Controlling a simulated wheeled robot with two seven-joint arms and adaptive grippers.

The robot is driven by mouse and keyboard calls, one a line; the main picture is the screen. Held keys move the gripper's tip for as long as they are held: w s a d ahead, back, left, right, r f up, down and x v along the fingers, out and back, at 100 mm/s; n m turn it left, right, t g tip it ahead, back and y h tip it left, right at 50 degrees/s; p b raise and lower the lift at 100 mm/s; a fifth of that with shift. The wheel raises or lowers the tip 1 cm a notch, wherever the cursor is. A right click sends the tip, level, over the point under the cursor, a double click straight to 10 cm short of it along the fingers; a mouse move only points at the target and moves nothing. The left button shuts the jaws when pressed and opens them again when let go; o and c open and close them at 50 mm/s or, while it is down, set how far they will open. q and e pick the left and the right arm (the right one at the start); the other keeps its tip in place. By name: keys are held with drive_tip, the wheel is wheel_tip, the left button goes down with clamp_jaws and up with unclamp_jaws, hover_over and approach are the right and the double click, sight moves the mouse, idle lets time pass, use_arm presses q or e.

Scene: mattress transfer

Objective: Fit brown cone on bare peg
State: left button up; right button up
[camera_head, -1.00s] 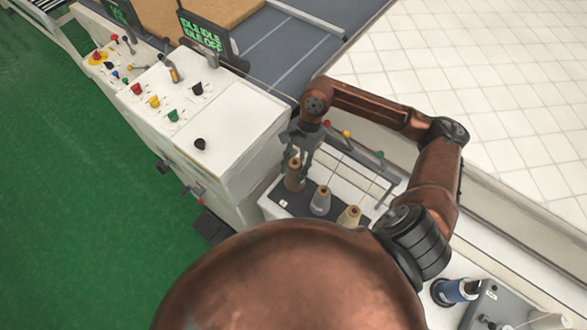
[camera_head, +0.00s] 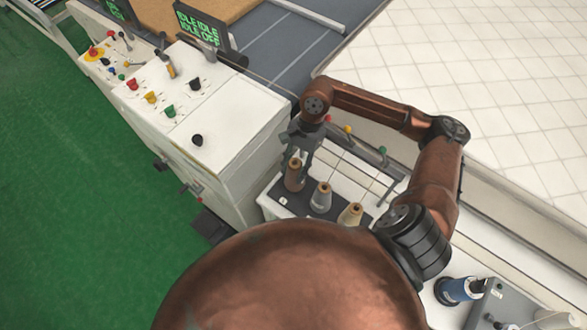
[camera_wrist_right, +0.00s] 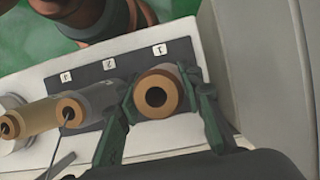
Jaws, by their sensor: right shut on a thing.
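The brown cone (camera_head: 294,177) stands about upright at the label 1 end of the dark strip (camera_head: 275,196). My right gripper (camera_head: 297,160) is above it and shut around its upper part. In the right wrist view the brown cone (camera_wrist_right: 172,75) sits between the two fingers of my right gripper (camera_wrist_right: 158,98), its dark centre hole facing the camera. No peg tip shows in that hole, and the cone's base and any peg under it are hidden. A grey cone (camera_head: 321,200) and a cream cone (camera_head: 349,216) stand beside it. My left gripper is out of view.
A white control console (camera_head: 230,120) with coloured knobs stands close on the left. Thin rods with coloured balls (camera_head: 348,130) rise behind the cones. A blue spool (camera_head: 456,291) lies at lower right. One finger is close to the grey cone (camera_wrist_right: 92,98).

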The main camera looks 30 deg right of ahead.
sight(292, 166)
drive_tip(key=shift+f+b, duration=1.35)
drive_tip(key=shift+f, duration=0.2)
drive_tip(key=o, duration=1.5)
drive_tip(key=shift+c, duration=0.2)
drive_tip(key=shift+r, duration=0.1)
wheel_tip(292, 166, up, 10)
drive_tip(key=shift+f, duration=0.1)
